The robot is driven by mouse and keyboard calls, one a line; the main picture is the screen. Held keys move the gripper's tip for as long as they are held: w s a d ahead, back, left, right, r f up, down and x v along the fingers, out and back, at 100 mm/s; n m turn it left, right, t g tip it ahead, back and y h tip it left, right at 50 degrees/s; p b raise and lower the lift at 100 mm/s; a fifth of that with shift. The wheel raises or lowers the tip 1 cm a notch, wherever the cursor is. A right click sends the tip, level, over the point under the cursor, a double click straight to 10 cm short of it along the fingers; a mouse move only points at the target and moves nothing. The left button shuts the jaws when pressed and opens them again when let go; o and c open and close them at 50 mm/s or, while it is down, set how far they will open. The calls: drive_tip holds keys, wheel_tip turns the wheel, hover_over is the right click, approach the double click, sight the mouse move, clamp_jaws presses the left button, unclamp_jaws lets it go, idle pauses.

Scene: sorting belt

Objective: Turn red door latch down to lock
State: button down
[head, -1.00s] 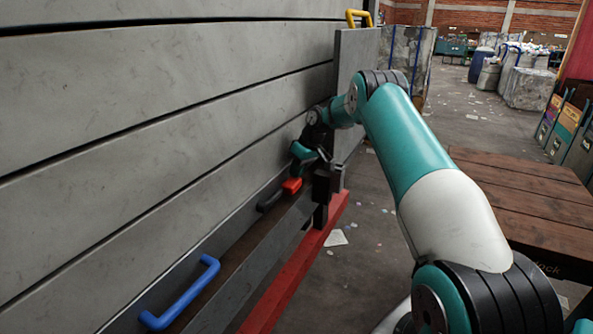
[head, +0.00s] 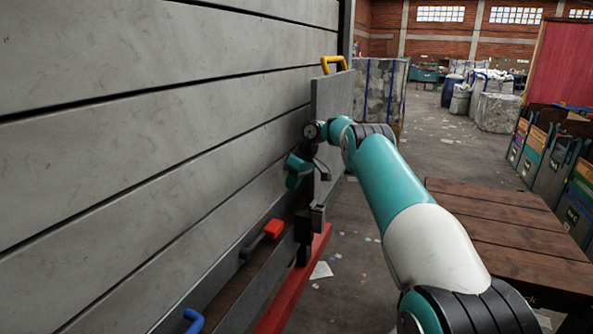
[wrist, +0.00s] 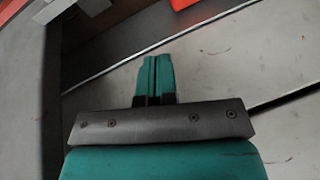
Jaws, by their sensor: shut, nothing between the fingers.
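The red door latch (head: 273,228) is a dark lever with a red end, low on the grey slatted door (head: 130,160). It lies roughly along the slats, with its red end toward the black post. My gripper (head: 297,168) is above the latch, close to the door face and apart from the latch. In the wrist view my gripper's teal fingers (wrist: 156,66) are together with nothing between them. A red piece shows at the top edge of the wrist view (wrist: 184,4), cut off; it looks like the latch end.
A blue handle (head: 193,321) is at the lower left and a yellow handle (head: 333,65) tops the grey panel (head: 335,95). A black post (head: 304,240) and a red beam (head: 290,290) stand near the latch. A wooden platform (head: 500,220) is at the right.

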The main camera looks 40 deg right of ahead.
drive_tip(key=d+r+p, duration=0.1)
drive_tip(key=r+p, duration=0.1)
drive_tip(key=p, duration=0.5)
drive_tip(key=shift+d, duration=0.25)
drive_tip(key=shift+d+f+p, duration=0.1)
drive_tip(key=shift+f+p, duration=0.1)
drive_tip(key=shift+p, duration=0.1)
